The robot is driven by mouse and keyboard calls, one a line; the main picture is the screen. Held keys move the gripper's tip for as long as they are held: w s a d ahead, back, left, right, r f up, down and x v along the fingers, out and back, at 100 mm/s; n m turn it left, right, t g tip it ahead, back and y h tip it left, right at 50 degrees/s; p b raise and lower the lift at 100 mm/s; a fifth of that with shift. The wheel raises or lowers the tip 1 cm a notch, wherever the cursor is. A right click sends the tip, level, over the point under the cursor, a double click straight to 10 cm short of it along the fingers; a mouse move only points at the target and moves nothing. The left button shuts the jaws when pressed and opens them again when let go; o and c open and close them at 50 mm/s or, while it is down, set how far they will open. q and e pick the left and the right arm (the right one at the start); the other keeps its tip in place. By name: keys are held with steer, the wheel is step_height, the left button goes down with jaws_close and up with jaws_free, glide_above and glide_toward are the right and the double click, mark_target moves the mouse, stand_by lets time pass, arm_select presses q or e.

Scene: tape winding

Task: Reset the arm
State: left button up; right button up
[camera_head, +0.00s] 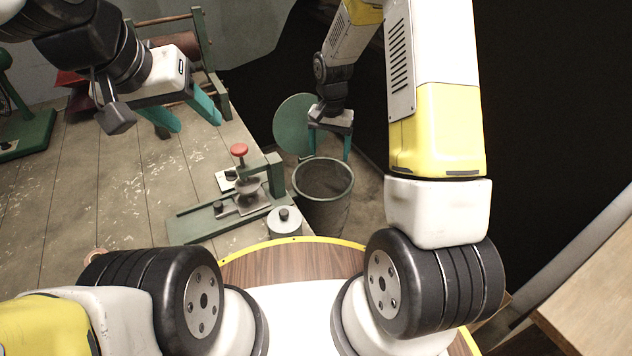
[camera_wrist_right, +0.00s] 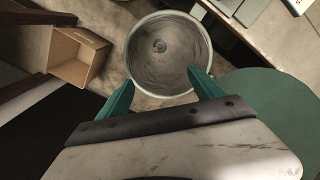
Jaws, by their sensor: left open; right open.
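My left gripper (camera_head: 190,116) has teal fingers and hangs open and empty above the wooden workbench (camera_head: 110,190) at the left. My right gripper (camera_head: 329,142) is open and empty, held over the far side of a dark round bin (camera_head: 323,178). In the right wrist view, its two teal fingers (camera_wrist_right: 160,90) stand apart, with the bin (camera_wrist_right: 168,52) beyond them. The inside of the bin looks empty apart from a small round spot at its bottom.
A green winding fixture with a red knob (camera_head: 239,150) stands at the bench's right edge, beside a small metal canister (camera_head: 284,222). A green round disc (camera_head: 296,124) is behind the bin. A cardboard box (camera_wrist_right: 78,56) lies on the floor. A wooden table (camera_head: 590,310) is at lower right.

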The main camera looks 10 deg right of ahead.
steer(key=s+d+r+n+t, duration=0.1)
steer(key=s+r, duration=0.2)
steer(key=r, duration=0.3)
steer(key=s+r+t+y, duration=0.1)
steer(key=s+r, duration=0.1)
steer(key=r, duration=0.5)
steer(key=s+d+r+n+t, duration=0.1)
steer(key=s+r, duration=0.2)
steer(key=r, duration=0.3)
steer(key=s+r+n+t, duration=0.1)
steer(key=s+r, duration=0.3)
steer(key=s, duration=0.4)
steer(key=s+r+n+t+y, duration=0.1)
steer(key=s+r+n+t, duration=0.1)
steer(key=s+r, duration=0.3)
steer(key=s, duration=0.4)
steer(key=shift+d+r, duration=0.25)
steer(key=shift+d, duration=0.05)
steer(key=shift+c, duration=0.5)
